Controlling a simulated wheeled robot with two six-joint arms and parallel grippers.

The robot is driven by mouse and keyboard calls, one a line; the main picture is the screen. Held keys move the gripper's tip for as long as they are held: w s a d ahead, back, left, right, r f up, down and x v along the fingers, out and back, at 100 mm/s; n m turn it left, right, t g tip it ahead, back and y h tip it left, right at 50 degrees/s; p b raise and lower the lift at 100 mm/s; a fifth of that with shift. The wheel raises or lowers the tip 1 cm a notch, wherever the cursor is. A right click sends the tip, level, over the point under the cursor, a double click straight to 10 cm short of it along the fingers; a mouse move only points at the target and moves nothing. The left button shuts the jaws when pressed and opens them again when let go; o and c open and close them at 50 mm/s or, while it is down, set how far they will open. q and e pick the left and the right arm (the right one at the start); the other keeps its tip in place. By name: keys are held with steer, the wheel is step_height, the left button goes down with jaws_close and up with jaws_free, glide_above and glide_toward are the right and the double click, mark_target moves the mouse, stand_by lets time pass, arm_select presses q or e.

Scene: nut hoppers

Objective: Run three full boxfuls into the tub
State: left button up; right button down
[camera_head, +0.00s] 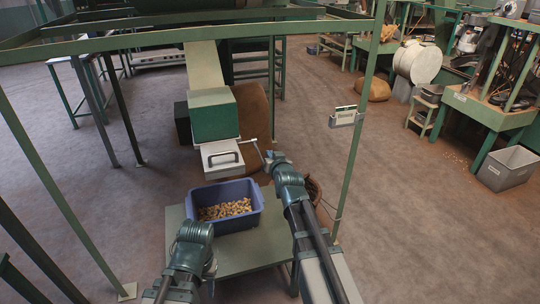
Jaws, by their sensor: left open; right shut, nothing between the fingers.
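The blue tub (256,216) stands on a green table and holds a layer of nuts (226,209). Above and behind it hangs a green box (214,115) under a sloping chute (204,66). A pale drawer-like slide (221,159) with a dark handle sits at the box's bottom. A thin lever (258,147) sticks out to its right. My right gripper (273,160) is shut close beside the lever's end; I cannot tell if they touch. My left gripper (211,266) is open and empty, low in front of the tub, partly hidden by my arm.
The green table top (246,256) is bare in front of the tub. A green post (361,115) with a small labelled box (345,116) stands to the right. A brown sack (251,112) is behind the box. A basket (313,189) is partly hidden behind my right arm.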

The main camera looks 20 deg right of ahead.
steer(key=s, duration=0.8)
steer(key=shift+s+a, duration=0.15)
steer(key=shift+s, duration=0.2)
steer(key=shift+r, duration=0.1)
